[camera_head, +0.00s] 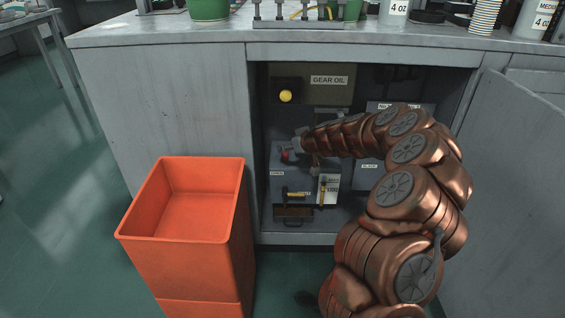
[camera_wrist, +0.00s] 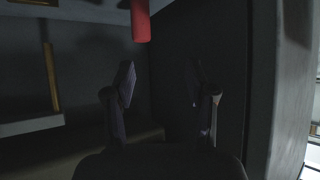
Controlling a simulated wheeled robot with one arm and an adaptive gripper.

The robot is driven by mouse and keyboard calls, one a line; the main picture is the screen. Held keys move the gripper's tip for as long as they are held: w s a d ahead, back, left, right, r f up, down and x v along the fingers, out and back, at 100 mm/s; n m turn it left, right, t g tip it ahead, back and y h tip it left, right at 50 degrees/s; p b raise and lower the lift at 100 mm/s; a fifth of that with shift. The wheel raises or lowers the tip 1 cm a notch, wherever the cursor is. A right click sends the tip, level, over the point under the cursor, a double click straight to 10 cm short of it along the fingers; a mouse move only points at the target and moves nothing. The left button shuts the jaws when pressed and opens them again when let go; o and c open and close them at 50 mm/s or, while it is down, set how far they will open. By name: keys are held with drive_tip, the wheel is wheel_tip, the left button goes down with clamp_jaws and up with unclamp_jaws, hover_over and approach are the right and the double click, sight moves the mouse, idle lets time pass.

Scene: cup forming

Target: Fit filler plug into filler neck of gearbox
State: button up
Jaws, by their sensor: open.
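A grey box-shaped unit (camera_head: 285,172), which may be the gearbox, stands inside the open cabinet in the head view. A small red part (camera_head: 288,156) shows at its top, beside the end of my arm. In the wrist view a red cylinder (camera_wrist: 140,20) hangs into the picture from the top, beyond my fingers and not between them. I cannot tell whether either red part is the filler plug. No filler neck can be made out. My gripper (camera_wrist: 160,88) is open and empty, with its two fingers apart. In the head view the gripper is small and partly merged with the unit's top.
A box labelled GEAR OIL (camera_head: 330,92) with a yellow round cap (camera_head: 286,96) is at the cabinet's back. The cabinet door (camera_head: 515,180) stands open at right. An empty orange bin (camera_head: 185,265) stands in front at left. In the wrist view a grey wall (camera_wrist: 262,90) is close at right.

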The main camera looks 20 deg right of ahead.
sight(285, 154)
drive_tip(key=shift+w+d+f, duration=0.35)
drive_tip(key=shift+d+f, duration=0.5)
drive_tip(key=shift+d+f+b+x, duration=0.15)
drive_tip(key=shift+b+x, duration=0.45)
drive_tip(key=shift+x, duration=0.85)
drive_tip(key=shift+d+f+b+x, duration=0.1)
drive_tip(key=shift+b+x, duration=0.45)
drive_tip(key=shift+x, duration=0.9)
drive_tip(key=shift+w+a+f, duration=0.1)
drive_tip(key=shift+w+f, duration=0.2)
drive_tip(key=shift+w, duration=0.3)
clamp_jaws()
